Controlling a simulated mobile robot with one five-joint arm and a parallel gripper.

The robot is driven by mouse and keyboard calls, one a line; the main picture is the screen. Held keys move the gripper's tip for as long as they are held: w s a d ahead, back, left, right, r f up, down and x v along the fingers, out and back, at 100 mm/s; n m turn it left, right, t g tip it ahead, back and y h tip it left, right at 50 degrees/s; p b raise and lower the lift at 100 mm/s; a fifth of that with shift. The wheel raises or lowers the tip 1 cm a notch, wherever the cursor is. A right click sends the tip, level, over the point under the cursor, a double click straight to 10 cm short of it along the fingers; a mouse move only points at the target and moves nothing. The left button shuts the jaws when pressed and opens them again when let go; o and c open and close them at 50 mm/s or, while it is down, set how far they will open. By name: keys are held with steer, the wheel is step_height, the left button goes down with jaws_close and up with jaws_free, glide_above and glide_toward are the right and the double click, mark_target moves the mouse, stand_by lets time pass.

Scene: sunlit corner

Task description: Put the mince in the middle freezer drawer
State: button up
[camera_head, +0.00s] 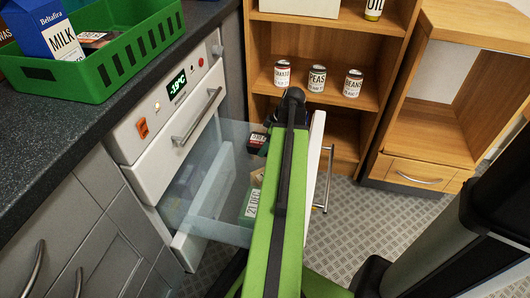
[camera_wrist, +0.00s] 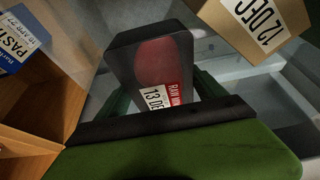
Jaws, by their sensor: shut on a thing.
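The mince (camera_wrist: 158,65) is a dark tray of red meat with a white and red label. My gripper (camera_wrist: 155,98) is shut on it, with green fingers on either side in the wrist view. In the head view the mince (camera_head: 257,141) shows beside the dark end of my arm, over the far part of an open clear-sided freezer drawer (camera_head: 215,213). This drawer is below the shut top drawer (camera_head: 172,130); its white front (camera_head: 313,150) is pulled far out. My arm hides part of it, and I cannot tell whether the mince touches anything in it.
The open drawer holds a green box (camera_head: 250,206) and a cardboard box (camera_wrist: 262,25). A green crate (camera_head: 110,75) with a milk carton (camera_head: 55,35) stands on the counter. Behind are wooden shelves (camera_head: 330,92) with several cans. A blue pasta box (camera_wrist: 22,38) shows in the wrist view.

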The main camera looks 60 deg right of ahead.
steer(key=shift+f+b, duration=1.25)
steer(key=shift+f, duration=0.65)
steer(key=o, duration=1.8)
steer(key=shift+r, duration=0.2)
steer(key=shift+r+p, duration=0.3)
steer(key=shift+p, duration=0.2)
steer(key=p+v, duration=0.5)
steer(key=v, duration=0.1)
steer(key=p+v, duration=0.6)
steer(key=shift+w+a+r, duration=0.1)
steer(key=shift+w, duration=0.15)
steer(key=shift+s+r+p, duration=0.15)
steer(key=shift+r+p, duration=0.05)
steer(key=shift+p, duration=0.1)
steer(key=shift+f, duration=0.1)
